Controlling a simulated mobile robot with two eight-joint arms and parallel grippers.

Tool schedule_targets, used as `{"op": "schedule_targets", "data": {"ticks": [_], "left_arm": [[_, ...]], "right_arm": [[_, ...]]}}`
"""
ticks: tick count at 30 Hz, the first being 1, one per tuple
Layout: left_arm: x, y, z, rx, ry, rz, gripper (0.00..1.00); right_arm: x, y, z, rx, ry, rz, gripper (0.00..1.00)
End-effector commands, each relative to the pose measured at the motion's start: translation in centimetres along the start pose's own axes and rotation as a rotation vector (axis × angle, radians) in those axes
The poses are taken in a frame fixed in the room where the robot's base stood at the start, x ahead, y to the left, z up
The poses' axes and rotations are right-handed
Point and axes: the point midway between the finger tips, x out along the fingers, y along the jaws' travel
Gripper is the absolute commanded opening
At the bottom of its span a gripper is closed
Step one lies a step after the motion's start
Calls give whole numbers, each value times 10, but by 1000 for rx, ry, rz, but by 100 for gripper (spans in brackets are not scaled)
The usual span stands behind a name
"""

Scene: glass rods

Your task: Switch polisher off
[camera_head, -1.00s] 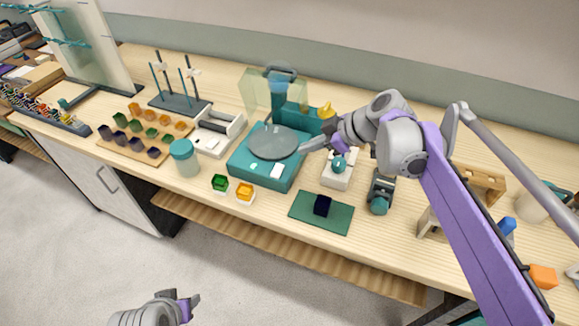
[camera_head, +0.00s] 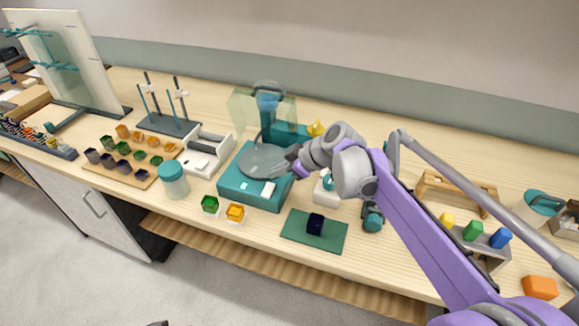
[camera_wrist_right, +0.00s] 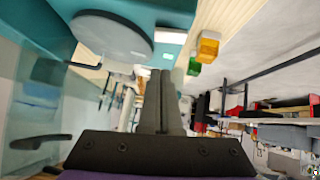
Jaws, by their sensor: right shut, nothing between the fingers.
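The polisher is a teal box (camera_head: 232,184) with a grey round disc (camera_head: 263,161) on top and a teal upright with a clear shield behind it. A small white plate (camera_head: 268,188), apparently its switch, lies on the front right of its top. My right gripper (camera_head: 292,160) is over the polisher's right side, beside the disc. In the right wrist view its fingers (camera_wrist_right: 160,90) are together and empty, with the disc (camera_wrist_right: 112,34) to their upper left. I cannot tell whether they touch the polisher. My left gripper is out of view.
A teal-lidded jar (camera_head: 173,181) stands left of the polisher. A green block (camera_head: 210,203) and an orange block (camera_head: 235,212) sit in front. A green mat (camera_head: 300,240) with a dark block lies front right. A white device (camera_head: 325,194) is partly hidden behind my arm.

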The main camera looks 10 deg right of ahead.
Motion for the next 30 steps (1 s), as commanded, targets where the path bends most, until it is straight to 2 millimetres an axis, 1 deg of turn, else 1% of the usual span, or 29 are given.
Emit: {"op": "schedule_targets", "data": {"ticks": [1, 2, 3, 6, 9, 14, 23, 28, 30], "left_arm": [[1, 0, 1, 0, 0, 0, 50], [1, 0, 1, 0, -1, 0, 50], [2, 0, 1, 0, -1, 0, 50], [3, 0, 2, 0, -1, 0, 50], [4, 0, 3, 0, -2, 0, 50], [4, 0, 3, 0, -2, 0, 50], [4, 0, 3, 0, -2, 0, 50], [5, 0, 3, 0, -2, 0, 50], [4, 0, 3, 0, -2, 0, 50]], "right_arm": [[12, 0, 0, -2, 1, -2, 0], [17, 0, 0, -2, 1, -1, 0], [22, 0, 6, 0, 0, 1, 0], [31, 0, 17, 0, 0, 1, 0], [38, 0, 24, 0, 0, 1, 0], [42, 0, 28, 0, 0, 1, 0], [42, 0, 28, 1, 0, 0, 0], [49, 4, 34, 63, -1, -62, 0], [48, 2, 33, 57, -1, -58, 0]]}}
